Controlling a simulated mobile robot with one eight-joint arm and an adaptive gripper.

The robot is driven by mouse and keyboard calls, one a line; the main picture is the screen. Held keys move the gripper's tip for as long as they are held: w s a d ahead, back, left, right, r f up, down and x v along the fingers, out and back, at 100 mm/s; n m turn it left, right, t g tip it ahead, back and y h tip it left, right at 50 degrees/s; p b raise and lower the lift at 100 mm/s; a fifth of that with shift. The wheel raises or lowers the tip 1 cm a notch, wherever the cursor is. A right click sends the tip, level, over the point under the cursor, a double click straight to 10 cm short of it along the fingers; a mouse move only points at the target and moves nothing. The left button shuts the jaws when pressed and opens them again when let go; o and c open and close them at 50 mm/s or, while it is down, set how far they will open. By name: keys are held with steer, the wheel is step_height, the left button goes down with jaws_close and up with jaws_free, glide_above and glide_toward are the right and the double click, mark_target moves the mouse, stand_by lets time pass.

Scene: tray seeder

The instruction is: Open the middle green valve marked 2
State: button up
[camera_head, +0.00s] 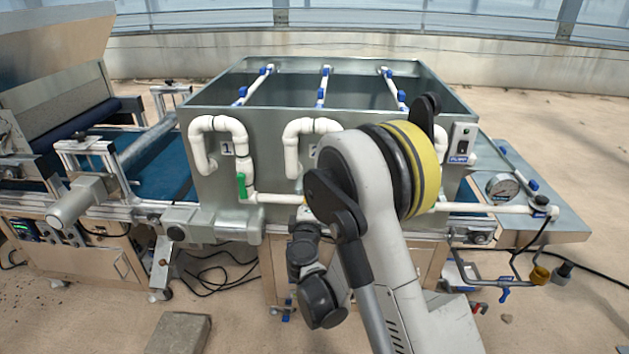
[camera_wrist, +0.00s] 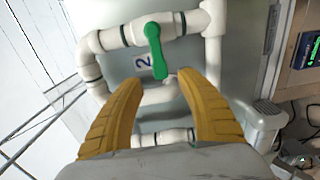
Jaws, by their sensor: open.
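The green valve handle (camera_wrist: 156,52) shows in the wrist view, beside a plate marked 2 (camera_wrist: 143,62). It lies crosswise over the white pipe (camera_wrist: 112,38) behind it. In the head view my arm hides the middle valve and my gripper. Only the white bent pipe (camera_head: 292,150) of the middle section and a sliver of its label show there.
A grey metal tank (camera_head: 215,105) carries the white pipes. A left green valve (camera_head: 241,186) sits beside the label 1 (camera_head: 227,149). A switch box (camera_head: 462,138) and a pressure gauge (camera_head: 502,187) are at the right. A stone block (camera_head: 178,334) lies on the floor.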

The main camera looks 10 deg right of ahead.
steer(key=x, duration=0.5)
steer(key=shift+d+b, duration=0.1)
steer(key=shift+b, duration=0.3)
steer(key=shift+c, duration=0.2)
jaws_close()
